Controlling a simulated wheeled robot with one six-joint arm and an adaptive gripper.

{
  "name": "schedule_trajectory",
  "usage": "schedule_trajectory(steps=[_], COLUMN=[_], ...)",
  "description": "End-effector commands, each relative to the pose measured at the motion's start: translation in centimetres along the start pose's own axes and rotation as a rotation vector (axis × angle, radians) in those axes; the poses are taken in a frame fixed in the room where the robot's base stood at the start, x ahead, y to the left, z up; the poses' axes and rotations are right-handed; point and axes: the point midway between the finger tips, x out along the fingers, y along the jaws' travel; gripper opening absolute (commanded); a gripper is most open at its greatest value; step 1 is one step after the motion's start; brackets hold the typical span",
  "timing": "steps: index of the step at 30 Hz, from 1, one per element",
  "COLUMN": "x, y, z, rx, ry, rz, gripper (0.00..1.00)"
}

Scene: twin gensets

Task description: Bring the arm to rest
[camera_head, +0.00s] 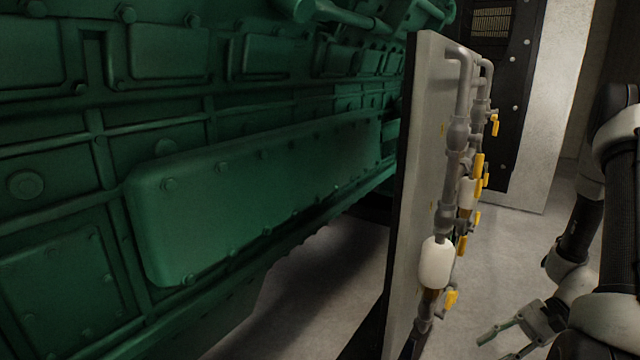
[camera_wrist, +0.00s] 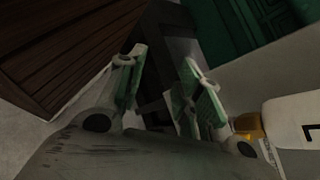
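My gripper (camera_head: 513,335) is at the lower right of the head view, to the right of the pipe panel and apart from it. In the wrist view my gripper (camera_wrist: 160,85) has its two fingers spread with a gap between them and nothing held. My arm is folded down along the right edge of the head view, and part of it is cut off by the frame.
A grey upright panel (camera_head: 428,110) carries grey pipes, yellow valve handles (camera_head: 451,298) and white filter bowls (camera_head: 437,262). A large green engine (camera_head: 260,190) fills the left. A dark cabinet (camera_head: 495,100) stands behind. Bare floor (camera_head: 510,235) lies right of the panel.

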Motion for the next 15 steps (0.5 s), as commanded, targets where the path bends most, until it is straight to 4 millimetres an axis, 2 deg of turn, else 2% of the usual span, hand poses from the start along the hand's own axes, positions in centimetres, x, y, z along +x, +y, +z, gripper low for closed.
schedule_trajectory(steps=[1, 3, 15], x=[-1.3, -2.9, -10.9], y=[-0.1, 0.0, -0.9], z=[1.7, 3.6, 13.8], rx=[-0.033, -0.073, -0.408], ry=[0.040, 0.097, 0.499], rz=[0.078, 0.182, 0.618], gripper=[0.35, 0.35, 0.35])
